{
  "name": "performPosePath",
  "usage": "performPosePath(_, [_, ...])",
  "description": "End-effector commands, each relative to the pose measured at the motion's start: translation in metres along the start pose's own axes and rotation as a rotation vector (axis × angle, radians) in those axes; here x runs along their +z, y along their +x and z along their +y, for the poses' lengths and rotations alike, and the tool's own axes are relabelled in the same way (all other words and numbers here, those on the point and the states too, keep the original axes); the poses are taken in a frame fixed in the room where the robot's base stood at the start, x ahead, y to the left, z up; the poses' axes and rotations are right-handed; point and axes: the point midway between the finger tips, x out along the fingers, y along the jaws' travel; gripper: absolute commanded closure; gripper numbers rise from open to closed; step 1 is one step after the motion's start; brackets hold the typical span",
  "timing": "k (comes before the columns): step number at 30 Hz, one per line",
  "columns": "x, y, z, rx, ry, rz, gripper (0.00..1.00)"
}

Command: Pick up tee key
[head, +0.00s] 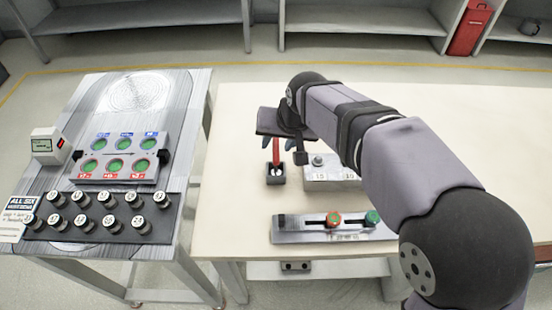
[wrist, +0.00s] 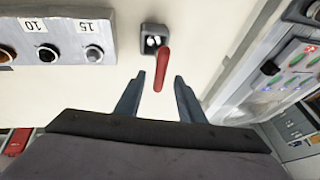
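The tee key appears to be the red-handled piece (head: 276,152) standing in a small dark holder (head: 276,179) on the cream table. In the wrist view the red handle (wrist: 163,62) rises, slightly tilted in the picture, from the holder (wrist: 154,30). My gripper (head: 278,142) is open above the holder. In the wrist view the two fingers of my gripper (wrist: 159,80) show on either side of the red handle, with gaps on both sides. I cannot tell how far down the handle the fingertips reach.
A grey box with knobs labelled 15 and 10 (head: 330,173) stands close to the right of the holder. A panel with a red and a green knob (head: 300,229) lies in front. A metal bench (head: 185,100) with a green-lit panel (head: 120,167) is at the left. Bare table lies left of the holder.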

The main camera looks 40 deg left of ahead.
Motion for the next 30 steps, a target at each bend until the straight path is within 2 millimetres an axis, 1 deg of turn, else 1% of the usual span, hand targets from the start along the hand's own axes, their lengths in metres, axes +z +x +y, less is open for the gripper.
performPosePath(5, [0.001,0.014,0.0,0.001,0.0,-0.002,0.64])
performPosePath(11, [0.0,0.018,0.0,0.0,0.0,0.0,0.64])
performPosePath(13, [0.001,0.023,0.0,0.0,0.0,-0.002,0.64])
performPosePath(21, [0.004,0.055,0.001,0.001,0.001,-0.003,0.64])
performPosePath(24, [0.004,0.064,0.001,0.0,0.001,-0.001,0.64])
performPosePath(30, [0.004,0.069,0.001,0.0,0.001,0.0,0.64])
